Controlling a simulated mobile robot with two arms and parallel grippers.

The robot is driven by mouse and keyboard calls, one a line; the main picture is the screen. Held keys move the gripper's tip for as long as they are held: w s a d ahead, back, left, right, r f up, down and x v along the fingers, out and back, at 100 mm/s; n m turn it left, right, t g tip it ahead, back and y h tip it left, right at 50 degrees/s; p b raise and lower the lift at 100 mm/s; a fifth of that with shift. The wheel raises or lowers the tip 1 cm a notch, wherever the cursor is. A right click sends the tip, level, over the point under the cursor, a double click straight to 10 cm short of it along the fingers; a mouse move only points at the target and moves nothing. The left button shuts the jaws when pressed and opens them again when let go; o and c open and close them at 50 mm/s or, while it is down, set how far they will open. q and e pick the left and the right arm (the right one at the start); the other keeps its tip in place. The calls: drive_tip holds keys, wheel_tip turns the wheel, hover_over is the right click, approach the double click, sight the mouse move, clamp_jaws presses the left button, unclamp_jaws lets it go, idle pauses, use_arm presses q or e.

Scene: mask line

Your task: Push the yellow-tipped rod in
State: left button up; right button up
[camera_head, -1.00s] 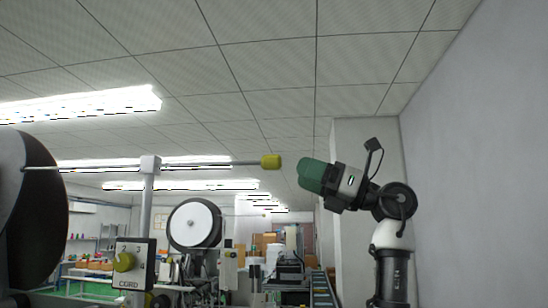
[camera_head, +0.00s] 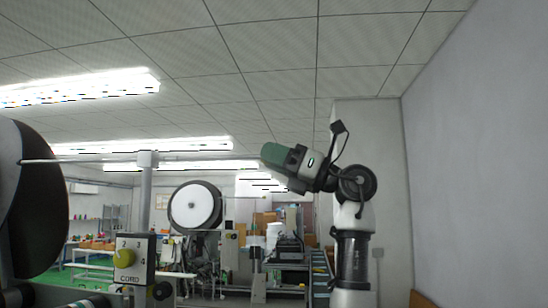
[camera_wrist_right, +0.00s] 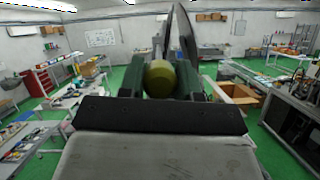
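The thin grey rod (camera_head: 205,160) runs level from the big dark disc on the left, through a holder on an upright post, to my right gripper (camera_head: 268,155). Its yellow tip is hidden by the green fingers in the head view. In the right wrist view the round yellow tip (camera_wrist_right: 160,78) sits between the two green fingers of my right gripper (camera_wrist_right: 160,84), end towards the palm. The fingers lie flush on both its sides with no gap showing, so the gripper looks shut on it. My left gripper is not in view.
The dark disc (camera_head: 38,210) stands at the left end of the rod. A CORD dial box (camera_head: 133,258) with a yellow knob sits below the rod on the post (camera_head: 146,200). A white reel (camera_head: 196,206) stands behind. A bare wall (camera_head: 470,150) is at right.

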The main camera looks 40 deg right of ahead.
sight(226, 159)
clamp_jaws()
drive_tip(key=w+a, duration=0.4)
drive_tip(key=w, duration=0.1)
drive_tip(key=w+a, duration=0.2)
drive_tip(key=shift+w, duration=0.2)
drive_tip(key=shift+s+d+r, duration=0.1)
drive_tip(key=shift+s+d, duration=0.1)
drive_tip(key=shift+o, duration=0.8)
unclamp_jaws()
drive_tip(key=o, duration=0.4)
drive_tip(key=shift+w+a, duration=0.15)
drive_tip(key=shift+w, duration=0.05)
drive_tip(key=shift+o, duration=0.2)
drive_tip(key=shift+w, duration=0.15)
